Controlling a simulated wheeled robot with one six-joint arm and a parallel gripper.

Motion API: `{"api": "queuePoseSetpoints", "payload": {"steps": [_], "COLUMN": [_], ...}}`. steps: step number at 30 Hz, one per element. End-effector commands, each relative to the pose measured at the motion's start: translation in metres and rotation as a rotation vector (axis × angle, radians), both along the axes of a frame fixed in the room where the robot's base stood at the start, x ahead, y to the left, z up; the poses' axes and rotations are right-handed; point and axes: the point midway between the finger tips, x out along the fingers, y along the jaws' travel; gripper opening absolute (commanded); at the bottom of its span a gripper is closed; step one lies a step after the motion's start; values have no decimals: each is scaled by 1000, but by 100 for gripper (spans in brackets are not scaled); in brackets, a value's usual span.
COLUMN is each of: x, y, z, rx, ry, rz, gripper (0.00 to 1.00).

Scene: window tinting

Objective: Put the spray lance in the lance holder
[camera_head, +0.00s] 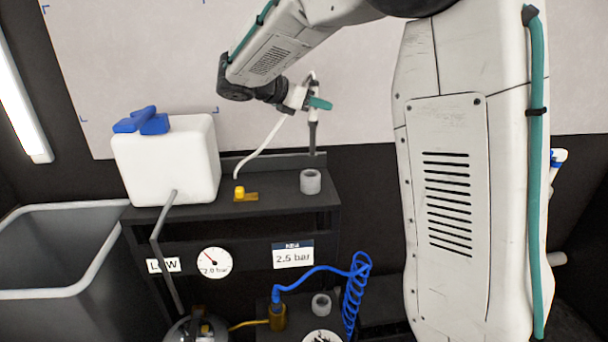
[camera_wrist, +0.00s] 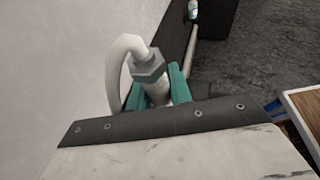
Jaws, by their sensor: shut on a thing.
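My gripper (camera_head: 312,103) has teal fingers and is shut on the spray lance (camera_head: 313,135), holding it upright with its dark tip pointing down. A white hose (camera_head: 262,146) runs from the lance down to a yellow fitting on the shelf. The lance holder seems to be the short grey cup (camera_head: 311,181) at the right of the dark shelf. The lance tip shows above the cup, apart from it; its depth relative to the cup is hard to tell. In the wrist view, my gripper (camera_wrist: 158,92) closes around the lance (camera_wrist: 152,75) below a grey nut; the lower lance is hidden.
A white tank (camera_head: 165,165) with a blue cap stands left on the shelf (camera_head: 275,207). Below are a pressure gauge (camera_head: 213,263), a "2.5 bar" sign (camera_head: 293,254), a coiled blue hose (camera_head: 356,295) and another grey cup (camera_head: 321,304). A grey bin (camera_head: 55,295) stands left.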

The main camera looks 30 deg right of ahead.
Motion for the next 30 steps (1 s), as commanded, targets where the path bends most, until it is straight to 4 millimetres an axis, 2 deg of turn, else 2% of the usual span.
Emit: {"api": "queuePoseSetpoints", "payload": {"steps": [7, 14, 21, 30], "x": [0, 0, 0, 0], "y": [-1, -1, 0, 0], "z": [-45, -64, -95, -98], "rx": [-1, -2, -1, -1], "ry": [5, 2, 3, 1], "rz": [1, 1, 1, 1], "gripper": [0, 0, 0, 0]}}
